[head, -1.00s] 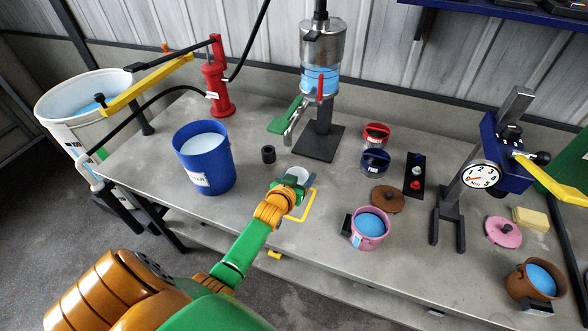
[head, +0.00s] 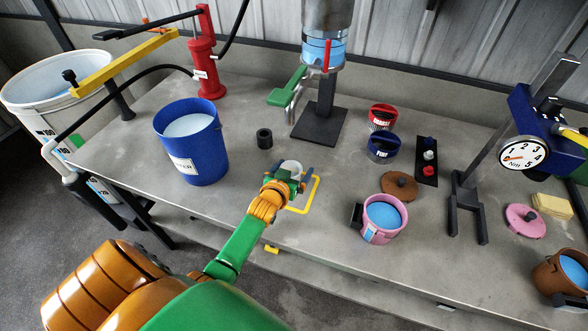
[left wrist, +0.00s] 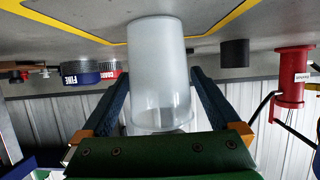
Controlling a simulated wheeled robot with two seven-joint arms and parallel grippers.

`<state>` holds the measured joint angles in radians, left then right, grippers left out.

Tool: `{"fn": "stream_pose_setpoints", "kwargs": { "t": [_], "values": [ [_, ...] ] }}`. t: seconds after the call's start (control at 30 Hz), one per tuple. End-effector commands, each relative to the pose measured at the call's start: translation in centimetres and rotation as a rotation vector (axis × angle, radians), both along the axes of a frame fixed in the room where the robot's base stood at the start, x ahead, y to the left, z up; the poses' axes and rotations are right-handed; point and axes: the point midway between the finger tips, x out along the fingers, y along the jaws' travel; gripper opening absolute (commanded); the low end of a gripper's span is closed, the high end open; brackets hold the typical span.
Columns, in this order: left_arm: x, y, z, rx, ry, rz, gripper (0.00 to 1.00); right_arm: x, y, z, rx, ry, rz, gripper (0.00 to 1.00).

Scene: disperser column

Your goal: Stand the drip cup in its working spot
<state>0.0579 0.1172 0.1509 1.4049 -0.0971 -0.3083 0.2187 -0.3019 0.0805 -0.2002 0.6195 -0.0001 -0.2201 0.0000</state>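The drip cup (head: 291,167) is whitish and translucent. In the left wrist view, which is upside down, the cup (left wrist: 158,70) stands between my left fingers, its base at the table by the yellow line. My left gripper (head: 290,174) reaches around it; its blue fingers in the left wrist view (left wrist: 158,85) flank the cup with what looks like a narrow gap on each side. The yellow outline (head: 313,196) on the table lies right beside the hand, partly hidden by it. The column (head: 325,50) with its spout (head: 292,108) stands behind. My right gripper is out of view.
A blue bucket (head: 192,142) stands left of the hand and a small black cylinder (head: 264,138) behind it. A pink pot (head: 382,219), brown lid (head: 399,186), and red (head: 381,117) and blue (head: 382,149) tins are to the right. Bare table lies between cup and column.

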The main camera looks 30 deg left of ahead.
Motion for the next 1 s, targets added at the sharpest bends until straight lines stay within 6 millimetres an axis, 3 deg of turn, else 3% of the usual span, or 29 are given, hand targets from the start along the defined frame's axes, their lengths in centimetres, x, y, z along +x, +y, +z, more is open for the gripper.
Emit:
{"fn": "stream_pose_setpoints", "kwargs": {
  "t": [0.23, 0.5, 0.7, 1.0],
  "values": [
    [-1.2, -0.3, 0.6, -0.001, 0.001, -0.001, 0.97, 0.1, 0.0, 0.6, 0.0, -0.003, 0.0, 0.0],
    [-7.2, -1.7, 3.1, -0.002, 0.003, 0.0, 0.97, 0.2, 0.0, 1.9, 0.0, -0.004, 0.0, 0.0],
    [-10.3, -2.5, 4.3, -0.001, 0.001, 0.0, 0.97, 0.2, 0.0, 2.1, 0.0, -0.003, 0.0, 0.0],
    [-10.8, -2.6, 4.6, 0.001, -0.001, 0.001, 0.97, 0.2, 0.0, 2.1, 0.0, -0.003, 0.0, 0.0]
  ]
}}
